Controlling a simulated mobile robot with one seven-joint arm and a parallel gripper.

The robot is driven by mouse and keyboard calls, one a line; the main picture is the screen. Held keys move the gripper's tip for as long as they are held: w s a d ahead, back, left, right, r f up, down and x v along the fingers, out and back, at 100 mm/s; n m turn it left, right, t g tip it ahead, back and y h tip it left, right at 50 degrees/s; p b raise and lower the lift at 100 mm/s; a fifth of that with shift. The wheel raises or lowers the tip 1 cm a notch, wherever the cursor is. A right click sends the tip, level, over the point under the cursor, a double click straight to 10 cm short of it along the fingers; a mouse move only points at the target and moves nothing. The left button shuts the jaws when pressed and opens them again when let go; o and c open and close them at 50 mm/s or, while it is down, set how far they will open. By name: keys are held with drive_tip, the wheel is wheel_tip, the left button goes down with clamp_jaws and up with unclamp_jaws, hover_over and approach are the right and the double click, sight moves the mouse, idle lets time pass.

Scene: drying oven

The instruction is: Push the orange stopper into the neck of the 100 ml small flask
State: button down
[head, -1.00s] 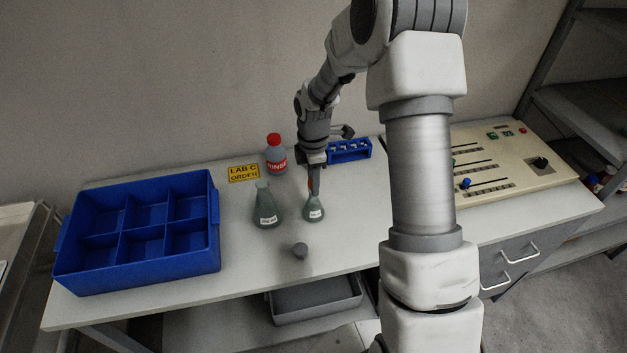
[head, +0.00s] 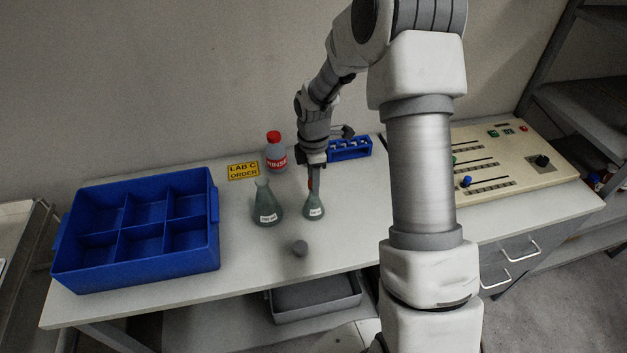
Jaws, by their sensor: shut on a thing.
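The small flask (head: 314,210) stands upright on the table, right of a larger flask (head: 267,207). Both are greenish glass with white labels. My gripper (head: 313,182) points down right above the small flask. It is shut on the orange stopper (head: 310,186), which shows as a thin orange-red strip between the fingers. The stopper is at the small flask's neck. I cannot tell from here how deep it sits in the neck.
A red-capped rinse bottle (head: 275,153), a yellow sign (head: 243,171) and a blue rack (head: 350,150) stand behind. A blue divided crate (head: 140,273) is at left, a control panel (head: 535,178) at right.

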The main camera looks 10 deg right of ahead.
idle(0.3)
drive_tip(key=shift+c, duration=0.2)
unclamp_jaws()
idle(0.3)
drive_tip(key=shift+r+p, duration=2.5)
drive_tip(key=shift+r, duration=1.05)
